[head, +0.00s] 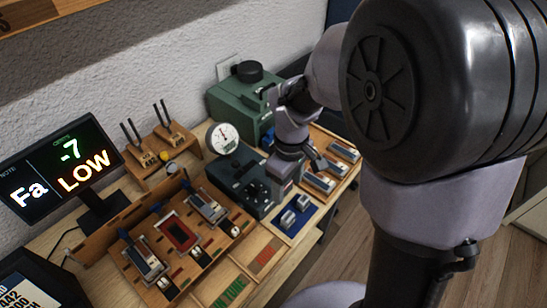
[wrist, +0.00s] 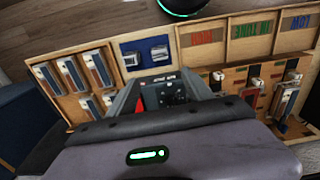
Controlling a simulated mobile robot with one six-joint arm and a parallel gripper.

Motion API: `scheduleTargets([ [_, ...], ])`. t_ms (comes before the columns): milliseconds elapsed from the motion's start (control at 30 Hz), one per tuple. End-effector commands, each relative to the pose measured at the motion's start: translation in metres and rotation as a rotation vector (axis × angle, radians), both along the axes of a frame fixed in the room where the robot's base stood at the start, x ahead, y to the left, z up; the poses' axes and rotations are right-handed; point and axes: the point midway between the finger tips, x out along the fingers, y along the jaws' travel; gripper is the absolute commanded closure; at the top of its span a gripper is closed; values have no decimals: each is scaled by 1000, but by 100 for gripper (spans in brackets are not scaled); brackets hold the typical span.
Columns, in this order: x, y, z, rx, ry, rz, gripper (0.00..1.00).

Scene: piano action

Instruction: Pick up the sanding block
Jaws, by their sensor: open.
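I cannot tell for sure which piece is the sanding block. Two small grey metallic blocks (head: 295,210) sit on a blue mat (head: 280,222) near the front of the bench. The blocks (wrist: 159,53) and the mat (wrist: 145,46) also show in the wrist view, beyond my gripper. My gripper (head: 284,184) is open, with nothing seen held, over the bench beside the dark blue device (head: 232,181). In the wrist view my gripper (wrist: 165,95) is above a dark device face with knobs and a red part, apart from the grey blocks.
A wooden tray with several grey-and-orange pieces (head: 319,182) stands right of my gripper. A wooden rack (head: 133,262) with several key-like pieces stands left. A green machine (head: 238,107), a dial gauge (head: 223,138) and a monitor (head: 63,169) stand along the back.

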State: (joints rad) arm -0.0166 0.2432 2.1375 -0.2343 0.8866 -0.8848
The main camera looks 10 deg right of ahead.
Motion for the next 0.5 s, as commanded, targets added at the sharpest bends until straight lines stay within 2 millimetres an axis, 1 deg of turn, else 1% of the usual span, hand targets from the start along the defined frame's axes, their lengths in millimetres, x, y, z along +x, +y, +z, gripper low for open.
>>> scheduleTargets([
  [33,-1,0,-24,0,5,-1,40],
  [100,-2,0,-47,0,5,-2,40],
  [200,-2,0,-74,0,4,-4,40],
  [300,-2,0,-93,0,2,-3,40],
  [500,-3,-2,-109,1,1,-5,40],
])
